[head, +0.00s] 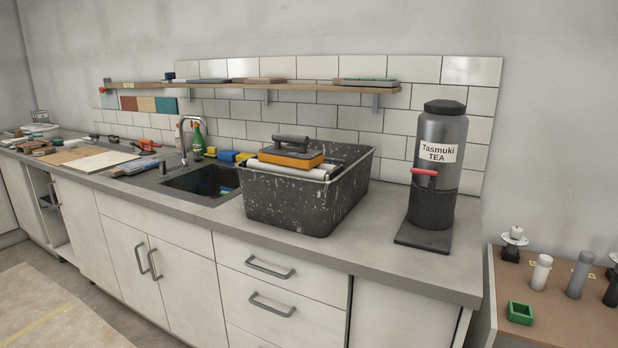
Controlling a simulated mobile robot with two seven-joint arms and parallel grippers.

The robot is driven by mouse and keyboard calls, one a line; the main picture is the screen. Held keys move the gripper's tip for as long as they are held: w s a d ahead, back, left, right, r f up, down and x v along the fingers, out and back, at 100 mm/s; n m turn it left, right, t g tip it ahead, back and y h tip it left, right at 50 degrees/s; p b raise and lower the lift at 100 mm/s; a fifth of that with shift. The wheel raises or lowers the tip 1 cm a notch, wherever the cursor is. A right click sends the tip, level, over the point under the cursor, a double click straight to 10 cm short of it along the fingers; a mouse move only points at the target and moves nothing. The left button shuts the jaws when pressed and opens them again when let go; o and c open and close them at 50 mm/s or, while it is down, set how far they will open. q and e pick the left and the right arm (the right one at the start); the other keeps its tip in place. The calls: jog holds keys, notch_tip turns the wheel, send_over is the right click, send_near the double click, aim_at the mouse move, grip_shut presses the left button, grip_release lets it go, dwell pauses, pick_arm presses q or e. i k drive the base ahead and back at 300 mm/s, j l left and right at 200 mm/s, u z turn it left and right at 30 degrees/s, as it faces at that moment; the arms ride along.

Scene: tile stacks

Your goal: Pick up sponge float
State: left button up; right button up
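The sponge float (290,156) has an orange-yellow pad and a dark handle on top. It rests on light rollers (285,168) across the top of a black speckled tub (290,206) on the counter. Its handle faces up and is unobstructed. Neither of my grippers shows in the head view.
A dark tea dispenser (437,160) stands right of the tub on the grey counter (375,247). A sink (205,181) with a tap (188,135) is to the left. A shelf (300,87) runs along the tiled wall above. A side table (560,325) with small items is at far right.

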aim_at(301, 157)
jog(key=i+j+z, duration=0.6)
jog(key=j, duration=0.3)
jog(key=i, duration=0.1)
